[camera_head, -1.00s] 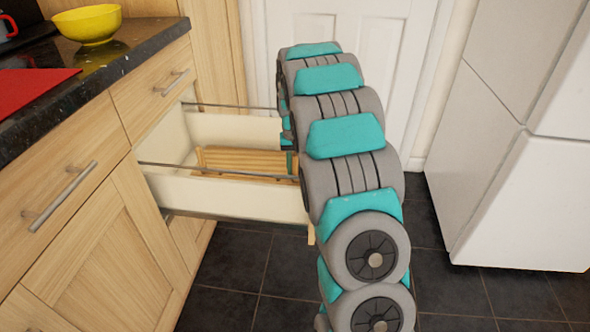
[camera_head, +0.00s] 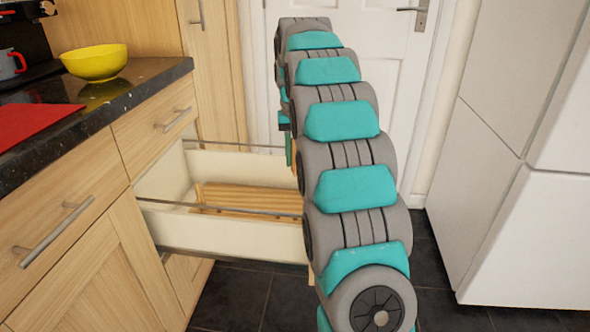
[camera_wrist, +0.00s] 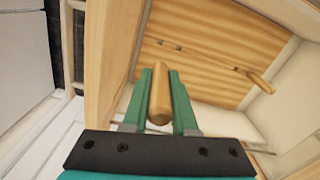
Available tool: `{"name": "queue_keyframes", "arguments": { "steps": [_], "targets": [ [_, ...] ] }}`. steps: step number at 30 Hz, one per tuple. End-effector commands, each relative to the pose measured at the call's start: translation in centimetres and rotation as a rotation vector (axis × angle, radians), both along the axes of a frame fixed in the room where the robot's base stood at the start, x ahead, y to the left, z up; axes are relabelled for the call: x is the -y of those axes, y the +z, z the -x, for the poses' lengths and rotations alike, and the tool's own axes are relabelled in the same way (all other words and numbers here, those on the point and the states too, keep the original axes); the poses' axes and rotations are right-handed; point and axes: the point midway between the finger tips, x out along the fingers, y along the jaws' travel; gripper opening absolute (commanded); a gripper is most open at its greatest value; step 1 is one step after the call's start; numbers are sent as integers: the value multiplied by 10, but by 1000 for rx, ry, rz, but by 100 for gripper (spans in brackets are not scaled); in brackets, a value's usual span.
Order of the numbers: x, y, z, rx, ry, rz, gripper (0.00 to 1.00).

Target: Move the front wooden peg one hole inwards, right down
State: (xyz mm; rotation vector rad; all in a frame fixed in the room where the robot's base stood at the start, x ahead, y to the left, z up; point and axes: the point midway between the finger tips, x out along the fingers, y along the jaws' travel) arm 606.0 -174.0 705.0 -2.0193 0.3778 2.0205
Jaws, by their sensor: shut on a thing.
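The wooden peg (camera_wrist: 159,98) stands between the fingers of my gripper (camera_wrist: 158,88) in the wrist view, its round end toward the camera. My gripper is shut on it. The wooden board (camera_wrist: 215,45) lies beyond, with small dark marks in a row. A second wooden peg (camera_wrist: 261,83) stands at the board's right side. In the head view the board (camera_head: 235,196) lies inside the open drawer. My gripper (camera_head: 289,150) shows there only in part, above the drawer; my arm hides the rest. The held peg appears clear of the board.
The open drawer (camera_head: 225,234) has pale walls and thin metal rails. Above it are a closed drawer and a dark counter (camera_head: 120,100) with a yellow bowl (camera_head: 94,62). A white door (camera_head: 375,80) stands behind and a white appliance (camera_head: 500,170) at right.

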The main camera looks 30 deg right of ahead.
Motion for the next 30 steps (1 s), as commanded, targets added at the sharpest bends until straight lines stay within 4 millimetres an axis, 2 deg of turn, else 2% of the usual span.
{"name": "queue_keyframes", "arguments": {
  "steps": [30],
  "targets": [
    [0,40,0,0,0,-1,0]
  ]
}}
